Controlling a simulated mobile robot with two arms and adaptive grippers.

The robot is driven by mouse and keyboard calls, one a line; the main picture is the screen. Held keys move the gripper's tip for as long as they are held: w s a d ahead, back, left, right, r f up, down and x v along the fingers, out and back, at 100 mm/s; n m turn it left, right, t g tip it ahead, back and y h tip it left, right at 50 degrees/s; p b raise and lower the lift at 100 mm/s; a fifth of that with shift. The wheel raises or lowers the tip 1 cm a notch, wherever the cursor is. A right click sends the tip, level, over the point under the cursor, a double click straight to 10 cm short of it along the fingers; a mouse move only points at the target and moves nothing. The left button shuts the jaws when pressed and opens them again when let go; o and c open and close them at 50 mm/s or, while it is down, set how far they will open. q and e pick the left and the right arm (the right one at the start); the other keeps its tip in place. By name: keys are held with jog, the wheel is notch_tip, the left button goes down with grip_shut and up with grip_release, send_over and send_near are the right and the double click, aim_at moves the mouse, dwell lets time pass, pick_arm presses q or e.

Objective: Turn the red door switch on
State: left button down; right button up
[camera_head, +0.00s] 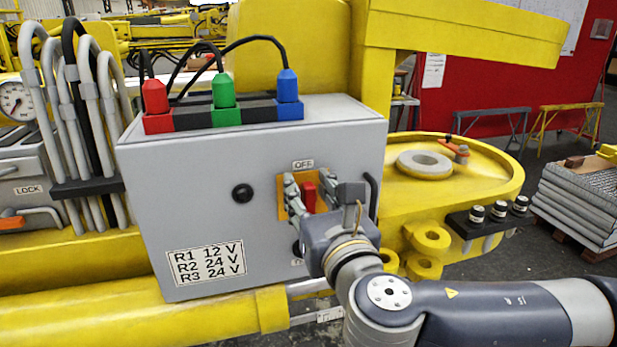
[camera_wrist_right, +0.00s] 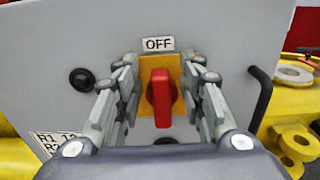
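The red door switch (camera_head: 309,196) sits on an orange plate on the front of a grey control box (camera_head: 210,205). An OFF label (camera_head: 303,164) is just above it. In the right wrist view the red switch (camera_wrist_right: 162,97) stands upright, below the OFF label (camera_wrist_right: 158,44). My right gripper (camera_head: 312,190) is in front of the box, its fingers open on either side of the switch. In the wrist view the gripper (camera_wrist_right: 160,95) shows gaps between both fingers and the switch. A label below the switch is mostly hidden by my gripper. My left gripper is out of view.
Red, green and blue plugs (camera_head: 224,91) with black cables stand on top of the box. A black door handle (camera_head: 372,197) is right of the switch. Grey hoses (camera_head: 88,120) stand at left. Yellow boom parts (camera_head: 450,190) lie behind and right.

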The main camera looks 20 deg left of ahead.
jog(key=shift+w+a, duration=0.3)
jog(key=shift+w, duration=0.1)
jog(key=c, duration=0.7)
